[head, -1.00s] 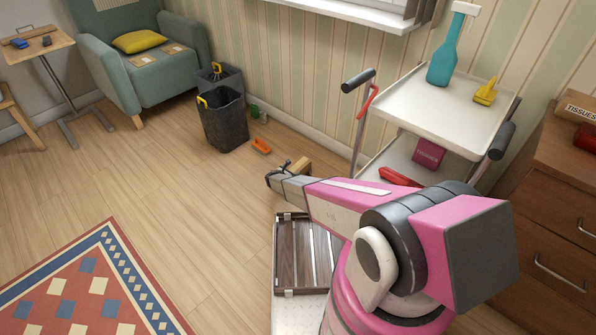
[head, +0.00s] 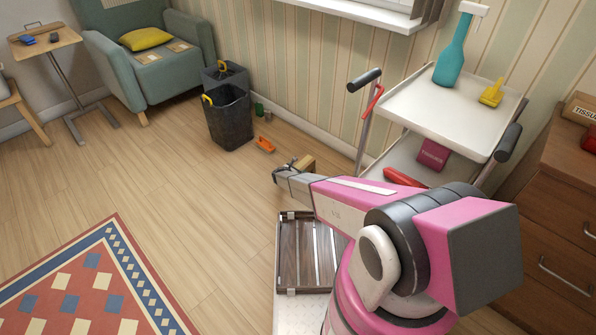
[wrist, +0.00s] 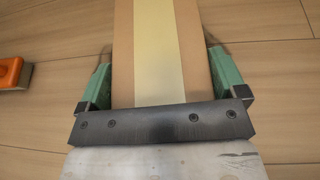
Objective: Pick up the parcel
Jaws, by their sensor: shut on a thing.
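The parcel (wrist: 198,45) is a brown cardboard box with a pale yellow strip of tape along its middle. In the wrist view it lies between the green finger pads of my gripper (wrist: 160,66), which is shut on it. In the head view my gripper (head: 284,173) is low over the wooden floor, and only a small tan end of the parcel (head: 306,163) shows beyond it. The rest is hidden by the gripper and arm. I cannot tell whether the parcel touches the floor.
An orange object (head: 264,145) lies on the floor nearby, also at the left in the wrist view (wrist: 12,73). Dark bins (head: 229,118) stand by the wall. A white trolley (head: 445,120) is at right. A slatted wooden tray (head: 288,250) is close to me. Floor at left is open.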

